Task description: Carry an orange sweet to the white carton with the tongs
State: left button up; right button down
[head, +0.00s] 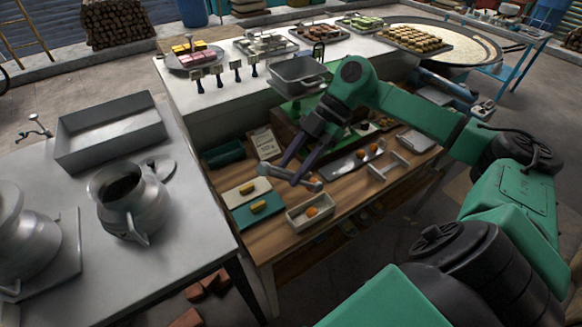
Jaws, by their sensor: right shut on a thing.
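My right gripper (291,176) reaches down over the wooden counter from the right, its dark fingers shut on a grey metal tool that looks like the tongs (308,184). Their tips are small and hard to make out; I cannot tell whether they hold anything. The white carton (311,223) stands just below and right of the gripper in the picture, with one orange sweet (312,211) in it. My left gripper is not in view.
A white block and a teal box (245,218), each with a yellow piece on top, lie left of the carton. A metal stand (388,165) is at right. Metal pots (131,202) stand on the left table.

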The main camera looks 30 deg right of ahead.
pick_arm(q)
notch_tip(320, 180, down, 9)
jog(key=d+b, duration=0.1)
jog(key=b, duration=0.7)
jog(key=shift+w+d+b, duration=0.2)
jog(key=shift+b, duration=0.2)
pick_arm(e)
notch_tip(320, 180, down, 9)
jog(key=d, duration=0.1)
jog(key=shift+w+f, duration=0.2)
jog(key=shift+w, duration=0.05)
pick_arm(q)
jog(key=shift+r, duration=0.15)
pick_arm(e)
jog(key=c, duration=1)
grip_release()
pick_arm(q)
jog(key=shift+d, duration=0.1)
pick_arm(e)
jog(key=shift+r, duration=0.1)
pick_arm(q)
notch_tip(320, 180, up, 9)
jog(key=p, duration=0.8)
jog(key=shift+p, duration=0.4)
pick_arm(e)
notch_tip(320, 180, up, 10)
jog(key=shift+f, duration=0.1)
